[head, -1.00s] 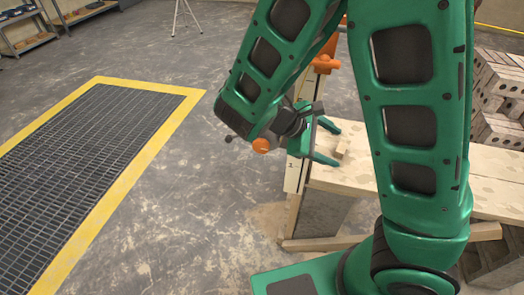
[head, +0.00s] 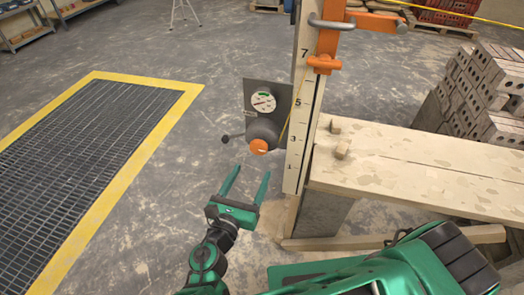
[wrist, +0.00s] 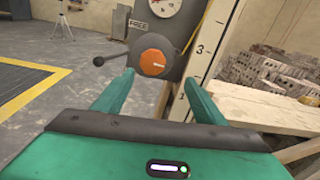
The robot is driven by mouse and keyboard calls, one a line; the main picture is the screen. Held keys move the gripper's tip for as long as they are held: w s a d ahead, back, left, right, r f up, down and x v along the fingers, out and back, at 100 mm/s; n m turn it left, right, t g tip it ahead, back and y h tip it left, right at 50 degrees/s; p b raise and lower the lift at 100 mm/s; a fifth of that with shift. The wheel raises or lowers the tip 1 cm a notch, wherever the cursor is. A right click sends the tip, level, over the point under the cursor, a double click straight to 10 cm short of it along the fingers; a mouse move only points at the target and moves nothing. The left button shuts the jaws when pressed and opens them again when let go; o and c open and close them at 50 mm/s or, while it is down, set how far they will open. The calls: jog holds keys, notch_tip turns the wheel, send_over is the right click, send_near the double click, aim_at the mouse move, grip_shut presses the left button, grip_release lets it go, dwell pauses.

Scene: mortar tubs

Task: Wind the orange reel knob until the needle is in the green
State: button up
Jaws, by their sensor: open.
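The orange reel knob (head: 259,147) sits low on a dark grey reel plate fixed beside a numbered post; it also shows in the wrist view (wrist: 153,62). Above it is a round white dial (head: 263,101) with a green band near its top. The needle is small; it appears to lie below the green band. A dark lever with a ball end (head: 226,139) sticks out left of the knob. My gripper (head: 249,172) is open and empty, in front of and below the knob, its two fingers pointing toward it without visible contact.
The numbered post (head: 299,125) stands right of the reel, with an orange clamp (head: 324,64) higher up. A plank bench (head: 420,165) with small wood blocks extends right. Brick stacks (head: 490,90) stand behind it. The floor on the left is clear up to a yellow-edged grating (head: 90,140).

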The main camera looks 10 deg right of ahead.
aim_at(257, 150)
jog(key=shift+n+t+y, duration=0.4)
jog(key=shift+n, duration=0.3)
jog(key=x, duration=0.6)
jog(key=a+x, duration=0.1)
jog(key=x, duration=0.2)
jog(key=shift+w+d+f, duration=0.15)
jog(key=shift+w+f, duration=0.2)
jog(key=shift+w, duration=0.15)
jog(key=shift+c, duration=0.2)
